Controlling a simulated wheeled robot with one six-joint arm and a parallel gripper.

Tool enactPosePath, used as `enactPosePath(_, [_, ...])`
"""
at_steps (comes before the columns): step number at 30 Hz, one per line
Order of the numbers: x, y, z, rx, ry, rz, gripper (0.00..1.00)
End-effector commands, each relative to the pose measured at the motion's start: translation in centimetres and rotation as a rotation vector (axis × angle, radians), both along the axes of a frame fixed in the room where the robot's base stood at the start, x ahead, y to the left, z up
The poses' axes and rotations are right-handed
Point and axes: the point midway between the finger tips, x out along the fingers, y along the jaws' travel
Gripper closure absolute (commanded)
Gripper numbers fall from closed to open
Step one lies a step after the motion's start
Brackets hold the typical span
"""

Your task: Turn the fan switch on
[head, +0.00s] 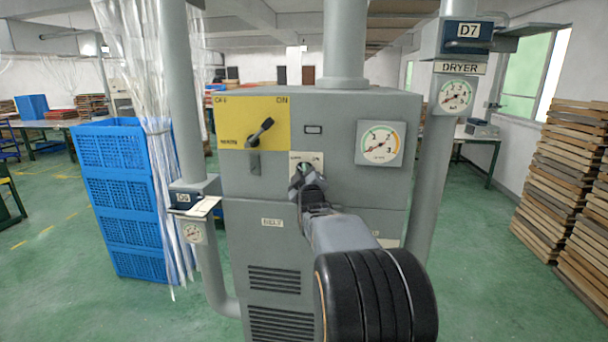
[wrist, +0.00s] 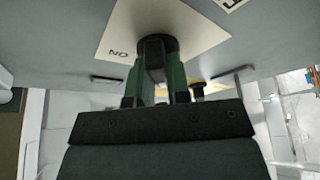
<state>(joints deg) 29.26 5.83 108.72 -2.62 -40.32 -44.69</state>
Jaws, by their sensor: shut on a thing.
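A small black knob (wrist: 157,46) sits on a white plate (wrist: 205,32) on the grey dryer cabinet (head: 330,107). My gripper (head: 303,172) reaches the plate. In the wrist view its green fingers (wrist: 156,85) stand on both sides of the knob and are shut on it. My gripper hides most of the knob in the head view.
A yellow panel (head: 277,108) marked OFF, ON and MAINS has a black lever (head: 261,131), just up and left of my gripper. A dial gauge (head: 381,143) sits to the right. Pipes flank the cabinet. Blue crates (head: 121,195) stand left, wooden trays (head: 575,175) right.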

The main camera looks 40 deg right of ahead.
Motion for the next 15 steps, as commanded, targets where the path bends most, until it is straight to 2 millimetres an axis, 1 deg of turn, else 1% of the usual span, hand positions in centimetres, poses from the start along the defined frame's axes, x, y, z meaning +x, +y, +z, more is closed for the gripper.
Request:
enactPosePath(8, [0.05,0.06,-0.68,0.061,-0.062,0.001,1.0])
enactPosePath(15, [0.07,0.12,-0.9,0.203,-0.2,0.002,1.0])
